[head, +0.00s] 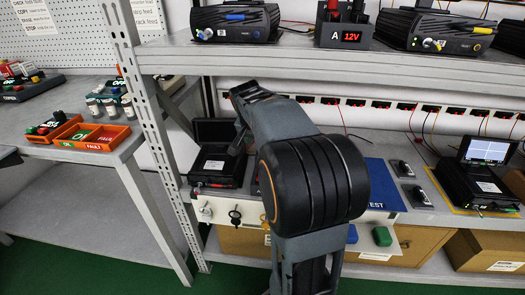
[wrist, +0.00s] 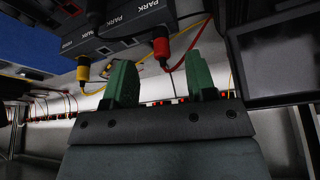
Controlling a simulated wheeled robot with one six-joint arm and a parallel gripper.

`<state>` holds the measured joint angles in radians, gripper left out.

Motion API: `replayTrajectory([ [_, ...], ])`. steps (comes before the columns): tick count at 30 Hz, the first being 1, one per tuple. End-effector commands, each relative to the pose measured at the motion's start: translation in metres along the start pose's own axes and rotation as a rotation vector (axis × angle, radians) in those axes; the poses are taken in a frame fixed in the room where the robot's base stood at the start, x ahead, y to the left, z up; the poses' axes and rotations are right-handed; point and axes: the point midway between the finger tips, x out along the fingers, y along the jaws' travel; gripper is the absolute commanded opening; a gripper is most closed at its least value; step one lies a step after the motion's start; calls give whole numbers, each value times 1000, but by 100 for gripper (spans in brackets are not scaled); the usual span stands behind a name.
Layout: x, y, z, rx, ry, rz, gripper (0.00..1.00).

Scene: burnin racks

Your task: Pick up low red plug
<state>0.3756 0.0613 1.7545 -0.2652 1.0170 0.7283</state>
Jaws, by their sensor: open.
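In the wrist view, a red plug (wrist: 161,48) sits at the underside edge of a dark box marked PARK (wrist: 120,25). A red cable hangs from it. My gripper (wrist: 162,78) is open, with its two green fingers apart and nothing visible between them. The red plug shows above and between the fingertips, apart from both; its exact distance is unclear. A yellow plug (wrist: 83,69) hangs from the same row, left of the left finger. In the head view my arm fills the middle, and the red plug and fingers cannot be made out.
A dark monitor-like panel (wrist: 280,55) is close on the right in the wrist view. In the head view, an upper shelf (head: 300,60) crosses above the lower bench, with a 12V unit (head: 343,35) on it. An open black case (head: 217,165) stands left of my arm.

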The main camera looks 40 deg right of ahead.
Motion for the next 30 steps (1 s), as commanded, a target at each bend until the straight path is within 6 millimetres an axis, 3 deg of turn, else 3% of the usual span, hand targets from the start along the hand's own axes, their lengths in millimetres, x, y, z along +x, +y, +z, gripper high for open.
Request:
replayTrajectory([
  [12,9,0,-19,1,0,1,52],
  [21,53,0,-17,-2,-1,1,52],
  [30,58,0,-18,-2,0,0,52],
])
